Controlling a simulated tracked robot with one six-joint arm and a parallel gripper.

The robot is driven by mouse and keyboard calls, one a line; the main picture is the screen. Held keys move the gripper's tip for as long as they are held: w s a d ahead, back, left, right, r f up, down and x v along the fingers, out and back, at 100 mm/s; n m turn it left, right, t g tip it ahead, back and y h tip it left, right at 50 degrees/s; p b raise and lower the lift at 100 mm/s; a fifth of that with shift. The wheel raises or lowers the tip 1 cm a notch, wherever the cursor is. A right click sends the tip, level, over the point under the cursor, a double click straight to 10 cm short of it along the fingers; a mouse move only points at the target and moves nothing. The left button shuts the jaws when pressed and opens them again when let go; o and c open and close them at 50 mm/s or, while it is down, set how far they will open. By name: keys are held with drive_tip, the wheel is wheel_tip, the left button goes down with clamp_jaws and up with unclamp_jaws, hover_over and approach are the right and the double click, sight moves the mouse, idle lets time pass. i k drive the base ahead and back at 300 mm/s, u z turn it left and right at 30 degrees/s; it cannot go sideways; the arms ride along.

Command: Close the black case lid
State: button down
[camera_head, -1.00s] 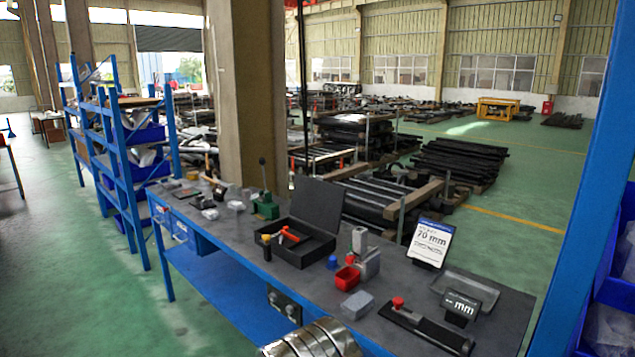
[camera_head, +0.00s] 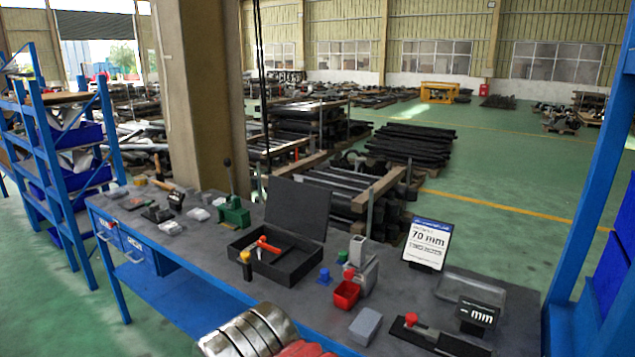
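The black case (camera_head: 268,270) sits on the grey workbench top, left of the middle in the head view. Its lid (camera_head: 297,208) stands open, raised at the back edge and leaning slightly back. An orange-red handled tool (camera_head: 267,245) lies in the case's open tray. The inside of the tray is partly hidden by its front wall. My gripper does not show. A ribbed metal part with a red end at the bottom edge appears to be part of my arm, in front of the bench and apart from the case.
A yellow-topped black item (camera_head: 246,266) stands close to the case's front left. A green tool (camera_head: 234,214) is behind it to the left. A red bin (camera_head: 346,294), grey block (camera_head: 365,326) and 70 mm sign (camera_head: 427,243) are to the right. Blue shelves (camera_head: 62,150) stand left.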

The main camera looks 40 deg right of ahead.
sight(296, 206)
drive_tip(key=z, duration=0.25)
drive_tip(key=i, duration=0.7)
drive_tip(key=z, duration=0.85)
drive_tip(key=i, duration=0.65)
drive_tip(key=z, duration=0.4)
